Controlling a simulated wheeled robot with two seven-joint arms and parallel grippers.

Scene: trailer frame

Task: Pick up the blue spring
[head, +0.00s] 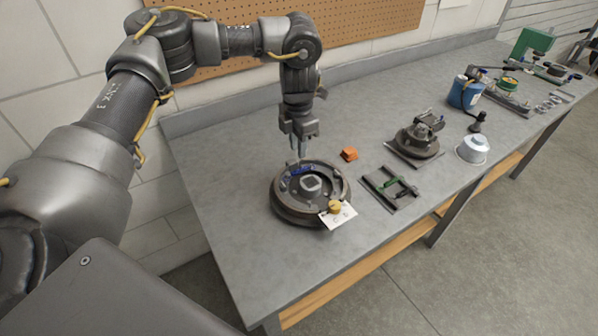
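A small blue spring (302,170) lies at the back of a round dark brake drum assembly (281,208) on the grey workbench. My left gripper (299,155) points straight down just above the spring, its thin fingertips close to it. I cannot tell whether the fingers touch the spring or how far apart they are. My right gripper is not in view.
A white tag with a yellow knob (335,207) sits at the drum's front edge. The bench (229,208) is clear left of the drum.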

